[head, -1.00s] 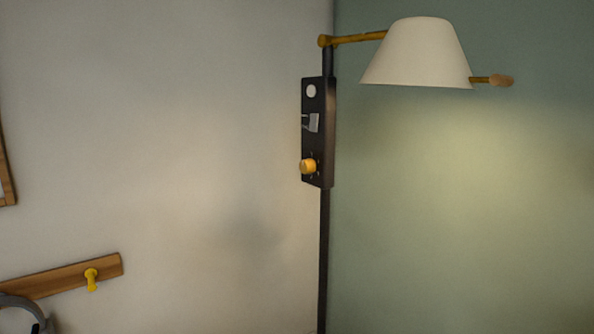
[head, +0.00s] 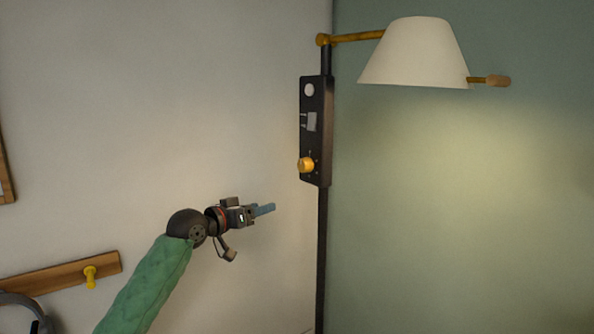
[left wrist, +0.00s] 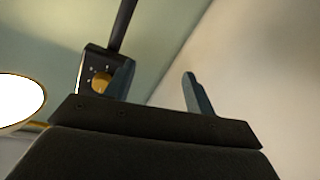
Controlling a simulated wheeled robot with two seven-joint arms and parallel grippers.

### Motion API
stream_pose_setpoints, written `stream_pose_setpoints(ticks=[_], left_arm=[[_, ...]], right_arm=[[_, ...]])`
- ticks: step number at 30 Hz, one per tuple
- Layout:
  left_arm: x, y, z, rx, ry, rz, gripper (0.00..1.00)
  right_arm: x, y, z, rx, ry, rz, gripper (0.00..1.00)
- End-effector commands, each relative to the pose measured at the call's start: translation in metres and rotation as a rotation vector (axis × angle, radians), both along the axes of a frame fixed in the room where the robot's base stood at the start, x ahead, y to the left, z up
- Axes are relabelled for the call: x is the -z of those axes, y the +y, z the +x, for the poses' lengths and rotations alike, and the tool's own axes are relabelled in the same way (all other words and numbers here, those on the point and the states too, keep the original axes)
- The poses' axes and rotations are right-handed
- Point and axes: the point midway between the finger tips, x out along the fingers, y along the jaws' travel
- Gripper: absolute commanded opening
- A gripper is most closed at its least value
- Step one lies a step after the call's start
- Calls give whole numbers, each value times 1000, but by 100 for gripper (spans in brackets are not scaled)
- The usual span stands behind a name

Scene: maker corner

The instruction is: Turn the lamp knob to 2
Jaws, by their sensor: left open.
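The lamp knob (head: 306,165) is a round yellow-orange knob low on a dark control box (head: 325,130), which sits on the lamp's dark pole. It also shows in the left wrist view (left wrist: 101,82), partly covered by one finger, with small pale marks around it. The lamp's white shade (head: 415,55) hangs at upper right and is lit. My left gripper (head: 265,209) is below and left of the knob, apart from it. Its two blue-grey fingers stand open in the left wrist view (left wrist: 160,88), with nothing between them. The knob's setting is too small to read. My right gripper is not in view.
A wooden rail (head: 60,276) with a yellow peg (head: 90,277) is on the wall at lower left, with headphones (head: 22,308) below it. A wooden frame edge (head: 6,170) is at far left. The space between my left gripper and the control box is clear.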

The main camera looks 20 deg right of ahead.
Motion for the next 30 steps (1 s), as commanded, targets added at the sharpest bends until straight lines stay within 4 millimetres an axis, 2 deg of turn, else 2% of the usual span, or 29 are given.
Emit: stream_pose_setpoints(ticks=[1, 3, 6, 9, 16, 19, 30], left_arm=[[-27, -6, -9, 26, -28, -3, 55], [-54, -13, -22, 58, -50, -7, 55], [-82, -21, -37, 95, -74, -11, 55], [-99, -26, -47, 118, -88, -12, 55], [-110, -34, -50, 133, -94, -14, 55], [-111, -43, -47, 133, -94, -14, 55], [-111, -80, -31, 131, -94, -14, 55]], right_arm=[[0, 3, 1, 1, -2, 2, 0], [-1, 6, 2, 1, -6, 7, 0], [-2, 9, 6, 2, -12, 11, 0], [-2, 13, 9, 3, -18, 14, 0], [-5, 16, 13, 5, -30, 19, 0], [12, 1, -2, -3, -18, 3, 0], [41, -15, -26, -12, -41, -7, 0]])
